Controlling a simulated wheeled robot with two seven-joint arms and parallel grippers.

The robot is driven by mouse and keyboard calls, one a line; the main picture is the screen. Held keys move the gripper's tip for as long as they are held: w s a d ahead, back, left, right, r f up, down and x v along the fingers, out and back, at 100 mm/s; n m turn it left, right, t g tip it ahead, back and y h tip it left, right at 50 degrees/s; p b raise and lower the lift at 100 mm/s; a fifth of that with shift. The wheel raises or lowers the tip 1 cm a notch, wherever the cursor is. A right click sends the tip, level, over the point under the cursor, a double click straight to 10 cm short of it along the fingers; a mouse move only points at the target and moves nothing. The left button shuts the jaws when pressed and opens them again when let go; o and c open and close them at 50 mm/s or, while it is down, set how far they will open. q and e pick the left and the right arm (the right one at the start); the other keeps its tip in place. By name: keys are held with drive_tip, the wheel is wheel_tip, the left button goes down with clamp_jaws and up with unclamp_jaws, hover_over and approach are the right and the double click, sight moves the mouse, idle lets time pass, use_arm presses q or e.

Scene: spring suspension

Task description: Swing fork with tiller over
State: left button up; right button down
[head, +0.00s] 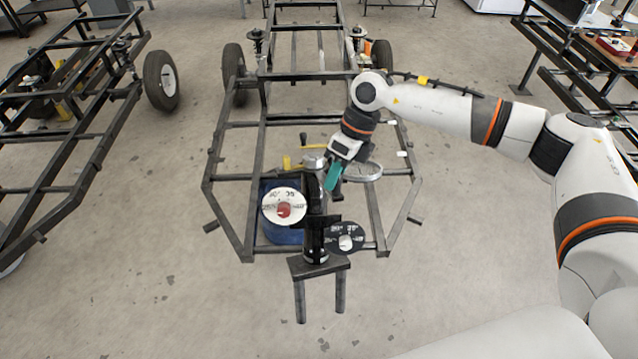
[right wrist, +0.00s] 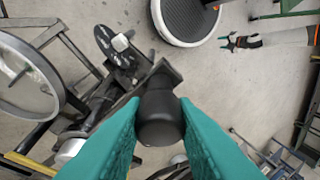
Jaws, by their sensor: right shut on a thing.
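My right gripper (head: 334,182) is beside the upright black fork assembly (head: 313,240) at the front of the central frame. In the right wrist view its teal fingers (right wrist: 160,125) are shut on a black rounded grip (right wrist: 160,118), which I take to be the tiller's end. The head view mostly hides this grip. A white scale disc (head: 280,205) and a dark scale disc (head: 345,239) flank the fork; the dark disc (right wrist: 112,45) also shows in the right wrist view. My left gripper (right wrist: 229,42) appears small there, with fingers apart and empty, away from the fork.
The fork stands at a black two-legged bracket (head: 318,268) on the tubular frame (head: 250,240). Another wheeled frame (head: 60,170) stands left. The front floor is clear.

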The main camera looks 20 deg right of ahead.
drive_tip(key=shift+w+d+f+n+y+b, duration=0.15)
drive_tip(key=shift+d+n+y+b, duration=0.15)
drive_tip(key=shift+d+n+b, duration=0.8)
drive_tip(key=shift+d, duration=0.2)
drive_tip(key=c, duration=1.2)
unclamp_jaws()
drive_tip(key=b+v, duration=0.2)
drive_tip(key=v, duration=1)
drive_tip(key=shift+w, duration=0.2)
